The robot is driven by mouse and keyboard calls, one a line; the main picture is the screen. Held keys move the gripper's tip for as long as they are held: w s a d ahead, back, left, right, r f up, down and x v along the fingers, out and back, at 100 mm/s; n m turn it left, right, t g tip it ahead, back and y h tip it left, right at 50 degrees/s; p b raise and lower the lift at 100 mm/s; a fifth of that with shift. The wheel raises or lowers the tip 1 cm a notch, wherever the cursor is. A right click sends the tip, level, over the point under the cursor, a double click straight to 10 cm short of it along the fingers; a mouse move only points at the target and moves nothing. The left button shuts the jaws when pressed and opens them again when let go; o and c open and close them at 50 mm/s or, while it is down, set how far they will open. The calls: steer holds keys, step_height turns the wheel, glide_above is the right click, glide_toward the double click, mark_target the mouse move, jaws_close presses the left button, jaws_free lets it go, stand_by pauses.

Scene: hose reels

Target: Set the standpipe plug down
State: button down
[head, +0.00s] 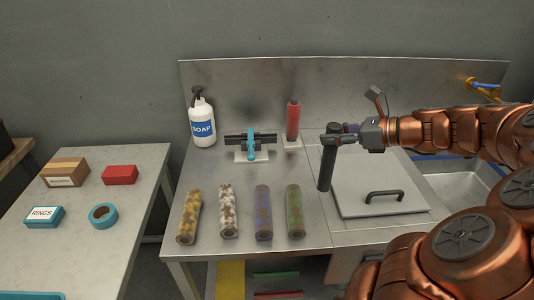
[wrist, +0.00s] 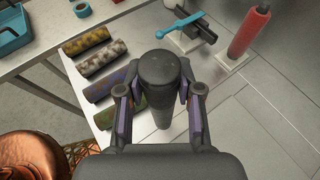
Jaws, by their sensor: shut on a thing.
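The standpipe plug (head: 326,172) is a long dark grey cylinder, held upright with a slight tilt over the steel counter, just left of the square lid. My gripper (head: 334,139) is shut on its upper part. In the wrist view the plug (wrist: 162,75) stands between the two fingers (wrist: 158,98), its round top facing the camera. Its lower end is near the counter surface; I cannot tell whether it touches.
Several speckled rolls, including a green one (head: 295,211), lie left of the plug on the counter (head: 310,236). Behind are a soap bottle (head: 202,122), a blue-handled fitting (head: 251,146) and a red cylinder (head: 293,119) on a white base. The lid (head: 372,182) has a black handle.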

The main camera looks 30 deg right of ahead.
steer(key=w+f+p, duration=0.1)
steer(key=w+f, duration=0.1)
steer(key=w, duration=0.5)
steer(key=w+f+p, duration=0.2)
steer(key=w+f, duration=0.1)
steer(key=w, duration=0.4)
steer(key=shift+w+d+p, duration=0.15)
steer(key=shift+w+p, duration=0.15)
steer(key=c, duration=0.8)
jaws_free()
steer(key=shift+o, duration=0.2)
steer(key=b+v, duration=0.2)
steer(key=v, duration=1)
